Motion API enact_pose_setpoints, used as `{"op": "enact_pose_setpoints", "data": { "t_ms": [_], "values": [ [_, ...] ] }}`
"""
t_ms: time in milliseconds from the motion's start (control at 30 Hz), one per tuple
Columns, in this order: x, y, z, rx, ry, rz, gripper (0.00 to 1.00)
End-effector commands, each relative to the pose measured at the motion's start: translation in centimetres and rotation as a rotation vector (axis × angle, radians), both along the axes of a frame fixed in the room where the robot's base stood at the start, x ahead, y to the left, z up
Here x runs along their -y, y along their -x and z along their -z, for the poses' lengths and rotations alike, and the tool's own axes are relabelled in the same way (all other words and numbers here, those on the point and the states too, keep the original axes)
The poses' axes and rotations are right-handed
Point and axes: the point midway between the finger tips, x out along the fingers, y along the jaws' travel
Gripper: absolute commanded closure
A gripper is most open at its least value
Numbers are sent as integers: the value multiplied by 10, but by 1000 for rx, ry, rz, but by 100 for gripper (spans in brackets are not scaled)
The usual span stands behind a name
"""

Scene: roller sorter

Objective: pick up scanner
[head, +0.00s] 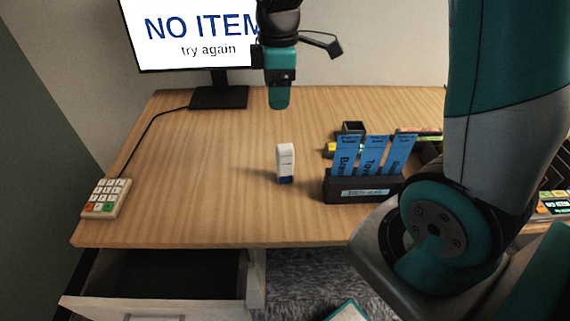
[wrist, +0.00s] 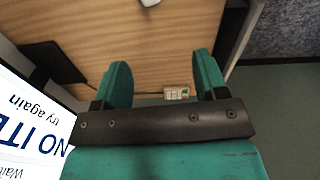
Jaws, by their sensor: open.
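A small white upright device with a dark blue lower end (head: 285,163), which looks like the scanner, stands on the wooden table (head: 200,150) left of a black card holder. A white thing at the top edge of the wrist view (wrist: 150,3) is probably the same device, mostly cut off. My gripper (head: 279,100) hangs above the table, behind the device and higher than it, apart from it.
The black card holder (head: 340,190) with blue cards stands close to the device's right. A monitor (head: 190,35) reading "NO ITEM try again" stands behind left. A keypad (head: 106,198) lies at the left edge. An open drawer (head: 160,305) juts out below. The table's left middle is clear.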

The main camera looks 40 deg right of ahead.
Motion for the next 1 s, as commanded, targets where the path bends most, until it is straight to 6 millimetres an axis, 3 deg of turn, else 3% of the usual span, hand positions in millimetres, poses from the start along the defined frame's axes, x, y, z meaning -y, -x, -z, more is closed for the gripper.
{"op": "enact_pose_setpoints", "data": {
  "t_ms": [133, 600, 1000],
  "values": [
    [20, -13, 17, -18, 31, -53, 34],
    [19, -12, 114, -19, 33, -63, 34],
    [20, -6, 154, -20, 32, -63, 34]
  ]
}}
